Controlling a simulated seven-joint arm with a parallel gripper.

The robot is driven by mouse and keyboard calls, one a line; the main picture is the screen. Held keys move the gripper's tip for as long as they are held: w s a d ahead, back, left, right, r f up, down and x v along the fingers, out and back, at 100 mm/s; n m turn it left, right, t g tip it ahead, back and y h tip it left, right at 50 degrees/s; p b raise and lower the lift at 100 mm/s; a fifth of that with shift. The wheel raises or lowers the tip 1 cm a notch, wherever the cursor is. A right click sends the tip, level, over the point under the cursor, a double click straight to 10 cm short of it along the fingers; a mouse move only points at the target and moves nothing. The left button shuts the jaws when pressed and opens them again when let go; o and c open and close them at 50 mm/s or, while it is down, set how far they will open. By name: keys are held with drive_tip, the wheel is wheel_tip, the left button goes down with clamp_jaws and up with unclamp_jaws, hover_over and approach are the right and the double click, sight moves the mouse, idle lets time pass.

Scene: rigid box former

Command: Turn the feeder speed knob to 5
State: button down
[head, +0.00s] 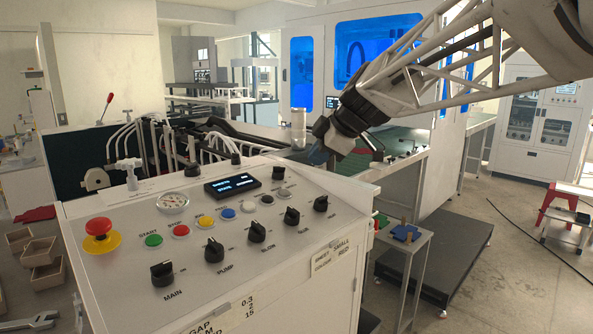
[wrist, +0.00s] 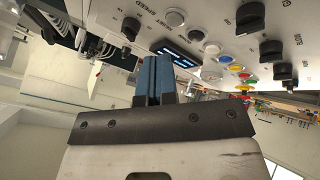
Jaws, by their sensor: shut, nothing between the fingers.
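The knob by the word SPEED is a small black knob (wrist: 130,28) at the top of the wrist view. In the head view a black knob (head: 279,173) right of the display looks like the same one. Its scale and pointer are too small to read. My gripper (head: 316,156) hangs beyond the panel's far right edge in the head view, clear of the knob. In the wrist view its two blue fingers (wrist: 154,60) are together and empty, with the knob just beyond and left of their tips.
The sloping panel also carries a lit display (head: 232,185), a row of coloured buttons, a red emergency stop (head: 101,236) and several larger black knobs, such as MAIN (head: 162,273). A gauge (head: 173,199) sits left of the display. Space above the panel looks free.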

sight(284, 176)
drive_tip(key=shift+w+a+r+n, duration=0.2)
drive_tip(key=shift+w+r+n, duration=0.1)
drive_tip(key=shift+w, duration=0.15)
drive_tip(key=shift+f, duration=0.1)
drive_tip(key=x, duration=1)
drive_tip(key=shift+w+a, duration=0.25)
drive_tip(key=shift+w, duration=0.1)
drive_tip(key=shift+w+a+r, duration=0.15)
drive_tip(key=shift+w+r, duration=0.1)
drive_tip(key=shift+w, duration=0.5)
drive_tip(key=shift+w+a+r, duration=0.2)
drive_tip(key=shift+w+r, duration=0.05)
drive_tip(key=shift+w, duration=0.5)
drive_tip(key=shift+w+d+n+g+y, duration=0.1)
drive_tip(key=shift+w+n+g+y, duration=0.2)
drive_tip(key=shift+n, duration=0.5)
drive_tip(key=shift+w+d+n+g+y, duration=0.1)
drive_tip(key=shift+n+g, duration=0.35)
drive_tip(key=shift+n, duration=0.35)
drive_tip(key=shift+w+d+n+g+y, duration=0.1)
drive_tip(key=shift+w+n+g+y, duration=0.2)
drive_tip(key=shift+n, duration=0.5)
